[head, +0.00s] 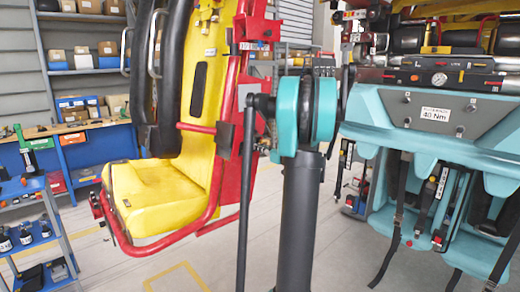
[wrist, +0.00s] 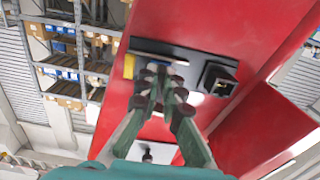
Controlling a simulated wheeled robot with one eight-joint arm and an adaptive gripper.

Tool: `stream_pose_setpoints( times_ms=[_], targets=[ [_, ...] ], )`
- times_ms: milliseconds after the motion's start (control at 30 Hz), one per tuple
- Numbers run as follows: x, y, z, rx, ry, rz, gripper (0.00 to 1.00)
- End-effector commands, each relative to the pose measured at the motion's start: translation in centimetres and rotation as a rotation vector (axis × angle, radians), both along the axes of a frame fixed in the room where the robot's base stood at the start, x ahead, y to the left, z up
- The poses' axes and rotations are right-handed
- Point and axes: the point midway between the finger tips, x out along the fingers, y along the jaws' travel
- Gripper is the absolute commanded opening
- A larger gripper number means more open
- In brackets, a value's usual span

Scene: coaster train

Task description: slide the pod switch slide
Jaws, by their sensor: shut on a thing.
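The pod switch slide shows in the wrist view as a black plate (wrist: 192,63) on a red panel (wrist: 225,35). It has a yellow patch (wrist: 129,66) at its left and a black square block (wrist: 217,80) at its right. My gripper (wrist: 162,88) reaches up to the plate between these two, with its fingers close together on a small grey knob (wrist: 155,67). The fingers hide most of the knob. In the head view the red pod frame (head: 258,25) stands behind my teal arm, and my gripper cannot be made out there.
A yellow seat (head: 155,190) with a red tube frame (head: 172,247) is at the left. A teal pod row with hanging black straps (head: 397,220) is at the right. Shelves and a blue workbench (head: 95,150) stand behind. Some floor (head: 205,270) is clear.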

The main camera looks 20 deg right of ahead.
Motion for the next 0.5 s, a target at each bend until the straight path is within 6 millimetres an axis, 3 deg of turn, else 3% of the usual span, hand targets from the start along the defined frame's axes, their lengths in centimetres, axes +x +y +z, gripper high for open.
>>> stream_pose_setpoints(
  times_ms=[167, 400, 500],
  targets=[
    [-0.1, 0.1, 0.0, 0.000, 0.000, 0.000, 0.00],
    [-1.0, 2.7, 0.0, 0.000, 0.000, 0.002, 0.00],
    [-1.1, 2.9, 0.0, 0.000, 0.000, 0.001, 0.00]
  ],
)
